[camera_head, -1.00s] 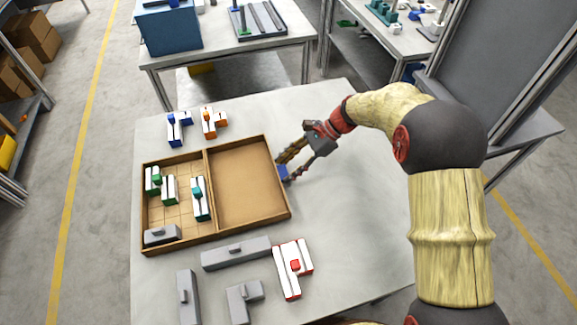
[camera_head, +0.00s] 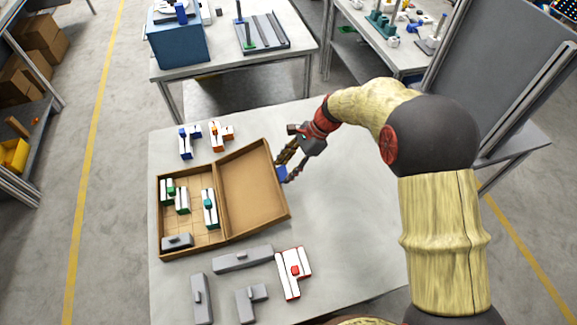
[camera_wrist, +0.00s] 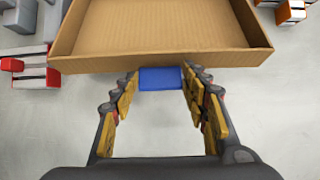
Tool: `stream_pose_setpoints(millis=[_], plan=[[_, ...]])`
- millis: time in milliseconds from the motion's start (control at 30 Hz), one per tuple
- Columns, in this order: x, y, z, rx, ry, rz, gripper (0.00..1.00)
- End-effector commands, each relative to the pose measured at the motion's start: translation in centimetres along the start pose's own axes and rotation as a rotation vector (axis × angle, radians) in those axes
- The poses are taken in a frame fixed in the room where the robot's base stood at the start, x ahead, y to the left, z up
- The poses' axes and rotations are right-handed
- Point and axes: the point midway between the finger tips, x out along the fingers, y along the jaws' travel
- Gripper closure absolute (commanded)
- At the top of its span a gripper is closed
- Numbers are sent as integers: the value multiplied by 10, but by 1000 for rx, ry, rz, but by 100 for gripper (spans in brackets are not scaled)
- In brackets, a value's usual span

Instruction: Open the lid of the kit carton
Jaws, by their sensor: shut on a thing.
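The kit carton (camera_head: 164,219) lies on the table with its lid (camera_head: 252,183) swung out to the right. The lid is a shallow brown tray, tilted, with its right side raised off the table. A blue tab (camera_head: 282,174) sticks out from the lid's outer edge. My gripper (camera_head: 283,169) is shut on this tab from the right. In the wrist view, the tab (camera_wrist: 161,79) sits between my two fingertips (camera_wrist: 160,75), with the lid's wall (camera_wrist: 160,60) just beyond. The tab's gripped sides are hidden.
Green, teal and grey pieces lie in the carton. Blue (camera_head: 190,143) and orange (camera_head: 220,135) pieces stand behind it. Grey pieces (camera_head: 242,258) and a red-and-white piece (camera_head: 293,272) lie in front. The table (camera_head: 345,215) right of the lid is clear.

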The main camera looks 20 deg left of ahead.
Motion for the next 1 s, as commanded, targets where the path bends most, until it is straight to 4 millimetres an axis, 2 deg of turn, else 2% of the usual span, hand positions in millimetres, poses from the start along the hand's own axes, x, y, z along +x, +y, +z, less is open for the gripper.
stream_pose_setpoints(millis=[367, 400, 700, 1000], plan=[[0, 0, 4, 0, -5, 1, 100], [0, 0, 4, 0, -5, 1, 53], [0, 0, 3, 0, -3, 0, 36], [-2, 0, 2, 0, -2, 0, 36]])
